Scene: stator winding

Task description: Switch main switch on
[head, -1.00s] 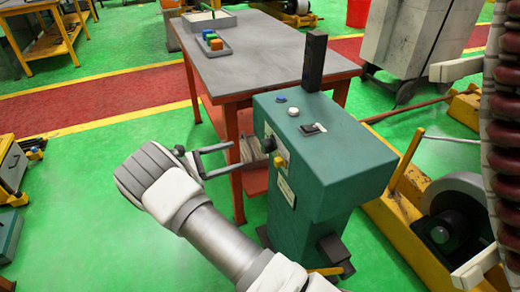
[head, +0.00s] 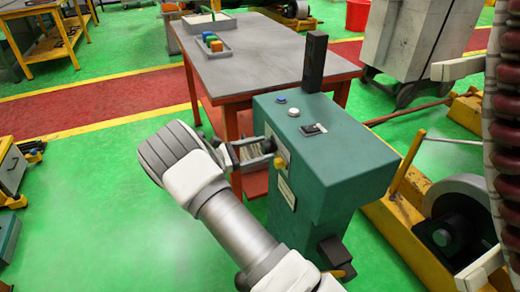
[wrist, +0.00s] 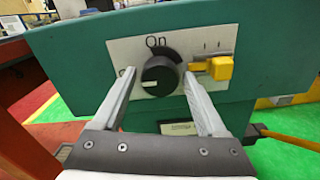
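The main switch (wrist: 161,76) is a round black knob on a white plate on the side of a green cabinet (head: 335,155). In the wrist view its white mark points left, toward a label partly hidden by my left finger; "On" is printed above the knob. My gripper (wrist: 159,75) is open, with one finger on each side of the knob and a visible gap to it on both sides. In the head view my gripper (head: 262,152) reaches the cabinet's left face, and its fingers partly cover the switch area.
A yellow switch (wrist: 219,67) sits just right of the knob, close to my right finger. A grey-topped table (head: 265,60) stands behind the cabinet. Green floor (head: 90,200) is clear to the left.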

